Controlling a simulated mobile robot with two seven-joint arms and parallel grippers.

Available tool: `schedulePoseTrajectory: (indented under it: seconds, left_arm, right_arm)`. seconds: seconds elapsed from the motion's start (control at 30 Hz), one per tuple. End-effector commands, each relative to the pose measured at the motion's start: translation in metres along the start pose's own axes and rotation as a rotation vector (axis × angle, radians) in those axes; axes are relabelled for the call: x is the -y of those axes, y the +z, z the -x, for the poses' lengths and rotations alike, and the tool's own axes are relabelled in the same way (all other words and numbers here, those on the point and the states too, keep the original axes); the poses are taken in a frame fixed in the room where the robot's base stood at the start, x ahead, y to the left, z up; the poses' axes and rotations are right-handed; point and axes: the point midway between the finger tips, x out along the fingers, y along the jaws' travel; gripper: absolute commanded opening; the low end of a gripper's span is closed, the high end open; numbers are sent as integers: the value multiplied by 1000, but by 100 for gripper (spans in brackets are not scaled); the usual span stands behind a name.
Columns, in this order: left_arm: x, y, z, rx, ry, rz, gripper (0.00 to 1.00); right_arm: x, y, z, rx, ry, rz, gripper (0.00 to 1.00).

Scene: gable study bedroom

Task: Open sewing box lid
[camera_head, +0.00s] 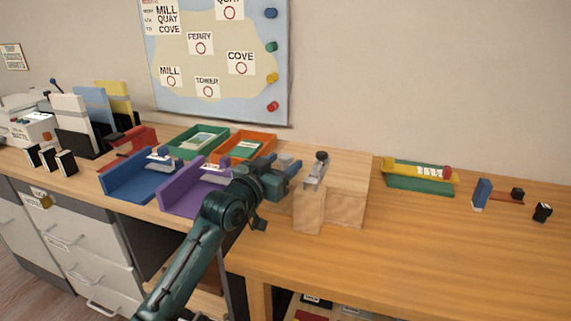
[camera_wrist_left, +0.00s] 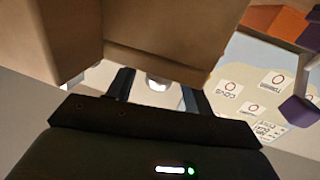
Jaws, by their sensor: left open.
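The wooden sewing box (camera_head: 350,172) stands on the desk near the middle of the head view, and its lid looks shut. A metal fitting with a dark knob (camera_head: 320,157) shows at the box's left part. My left gripper (camera_head: 292,166) is open just left of this fitting, its fingers pointing toward the box. In the left wrist view the box (camera_wrist_left: 155,35) fills the upper part, and a pale round piece (camera_wrist_left: 157,84) shows between the open fingers (camera_wrist_left: 157,92). Whether the fingers touch it is unclear. My right gripper is not in view.
Purple (camera_head: 180,197) and blue (camera_head: 130,184) holders stand left of the box, with green (camera_head: 186,137) and orange (camera_head: 262,140) trays behind. A green tray (camera_head: 415,184) with a yellow piece lies to the right. The desk's right front (camera_head: 450,250) is clear.

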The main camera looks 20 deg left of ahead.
Motion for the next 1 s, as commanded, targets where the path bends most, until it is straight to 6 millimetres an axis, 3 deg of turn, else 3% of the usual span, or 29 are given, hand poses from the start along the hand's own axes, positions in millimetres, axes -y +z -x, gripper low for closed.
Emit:
schedulePoseTrajectory:
  seconds: [0.2,0.5,1.0]
  left_arm:
    - [0,0,-18,0,1,0,52]
    - [0,0,-20,0,1,0,52]
    - [0,0,-20,1,0,-1,11]
  right_arm:
    - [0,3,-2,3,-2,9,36]
    - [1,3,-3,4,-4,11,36]
    - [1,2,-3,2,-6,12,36]
